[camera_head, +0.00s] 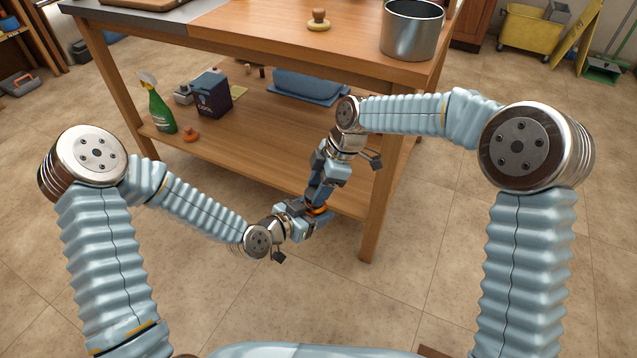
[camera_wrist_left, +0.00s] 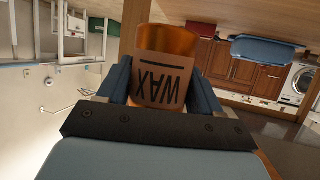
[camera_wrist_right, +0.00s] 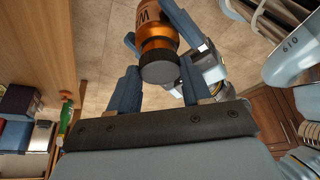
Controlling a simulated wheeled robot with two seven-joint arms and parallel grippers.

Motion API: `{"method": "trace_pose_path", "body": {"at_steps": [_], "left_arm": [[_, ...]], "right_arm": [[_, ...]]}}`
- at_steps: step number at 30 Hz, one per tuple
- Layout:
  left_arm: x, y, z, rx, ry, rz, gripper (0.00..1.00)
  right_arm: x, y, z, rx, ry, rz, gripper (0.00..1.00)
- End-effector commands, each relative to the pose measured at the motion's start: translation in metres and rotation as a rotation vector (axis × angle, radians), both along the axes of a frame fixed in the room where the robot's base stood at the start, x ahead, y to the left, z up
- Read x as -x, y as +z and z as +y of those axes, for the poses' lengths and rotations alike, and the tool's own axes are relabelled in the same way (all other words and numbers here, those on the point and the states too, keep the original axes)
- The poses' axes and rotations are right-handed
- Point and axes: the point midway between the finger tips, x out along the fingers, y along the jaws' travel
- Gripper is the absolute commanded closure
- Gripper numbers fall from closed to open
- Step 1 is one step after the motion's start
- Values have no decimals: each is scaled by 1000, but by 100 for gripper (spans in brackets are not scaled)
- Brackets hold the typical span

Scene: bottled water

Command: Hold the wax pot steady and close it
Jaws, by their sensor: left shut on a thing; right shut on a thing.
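The wax pot is an orange-amber jar with a tan label reading WAX. In the left wrist view the pot (camera_wrist_left: 172,40) sits between the fingers of my left gripper (camera_wrist_left: 160,85), which is shut on its body. In the right wrist view the pot (camera_wrist_right: 155,22) has a dark round lid (camera_wrist_right: 160,68) at its near end. My right gripper (camera_wrist_right: 157,80) is shut on this lid, which lines up with the pot; how tightly it sits cannot be told. In the head view both grippers meet in front of the table, largely covering the pot (camera_head: 317,209).
A wooden table (camera_head: 270,40) with a lower shelf (camera_head: 245,135) stands just ahead. A metal pot (camera_head: 411,32) and a wooden-handled stamp-like object (camera_head: 319,20) are on top. The shelf holds a green spray bottle (camera_head: 160,110) and a dark box (camera_head: 213,95). The floor nearby is clear.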

Motion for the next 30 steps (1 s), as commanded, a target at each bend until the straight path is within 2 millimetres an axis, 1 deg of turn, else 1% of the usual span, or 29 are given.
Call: {"method": "trace_pose_path", "body": {"at_steps": [14, 30], "left_arm": [[0, 0, 0, 1, 0, -1, 90], [0, 0, 0, 1, 0, -1, 90]], "right_arm": [[0, 0, 0, 0, 0, 0, 79], [0, -10, 0, 1, 1, -1, 79]]}}
